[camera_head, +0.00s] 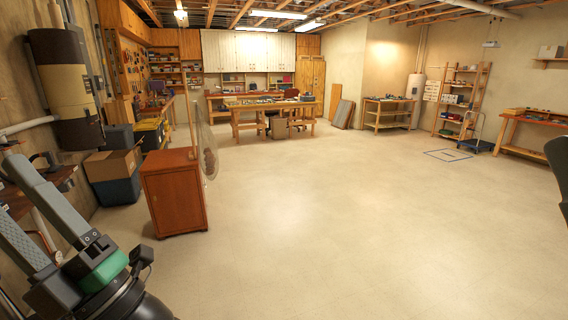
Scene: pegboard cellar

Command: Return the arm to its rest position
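My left arm (52,208) shows at the lower left, with grey links, a green band and a black rounded joint. No gripper fingers can be made out on it, and nothing is seen held. A dark curved piece (558,165) is cut off at the right edge; I cannot tell whether it is part of my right arm. My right gripper is not in view.
A reddish-brown cabinet (174,195) stands near the left, with a round fan (207,150) beside it. An open cardboard box (112,164) is on a dark bin by the wall. Workbenches (272,104) stand farther back. The middle floor (350,220) is clear.

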